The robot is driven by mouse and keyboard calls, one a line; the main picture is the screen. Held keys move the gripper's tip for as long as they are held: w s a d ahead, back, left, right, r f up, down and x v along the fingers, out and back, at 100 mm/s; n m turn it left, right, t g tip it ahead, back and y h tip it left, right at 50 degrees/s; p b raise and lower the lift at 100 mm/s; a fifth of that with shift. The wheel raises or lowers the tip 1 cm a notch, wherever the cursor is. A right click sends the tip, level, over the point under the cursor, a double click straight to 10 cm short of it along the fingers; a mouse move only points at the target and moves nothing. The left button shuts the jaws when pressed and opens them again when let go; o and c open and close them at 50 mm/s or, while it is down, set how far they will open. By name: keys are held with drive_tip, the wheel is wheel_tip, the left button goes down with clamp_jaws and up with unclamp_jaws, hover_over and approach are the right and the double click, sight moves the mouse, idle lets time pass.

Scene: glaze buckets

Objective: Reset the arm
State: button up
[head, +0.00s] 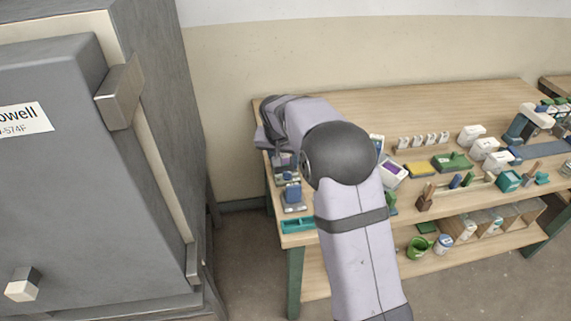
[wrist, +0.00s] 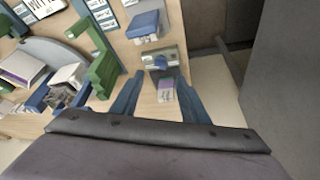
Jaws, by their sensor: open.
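My gripper (wrist: 158,76) shows in the wrist view with its two blue fingers spread apart, so it is open.
A large grey kiln-like cabinet (head: 50,190) stands at the left. A teal tray (head: 298,225) lies at the bench's front left corner. A green bucket (head: 418,248) stands on the lower shelf.

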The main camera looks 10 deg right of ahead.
idle(0.4)
drive_tip(key=s+d+n+g+y+p, duration=0.1)
drive_tip(key=s+n+g+p, duration=0.2)
drive_tip(key=s, duration=3.2)
drive_tip(key=shift+d+r+n+g+y+p, duration=0.25)
drive_tip(key=shift+n+g+y+p, duration=0.2)
drive_tip(key=shift+n, duration=0.35)
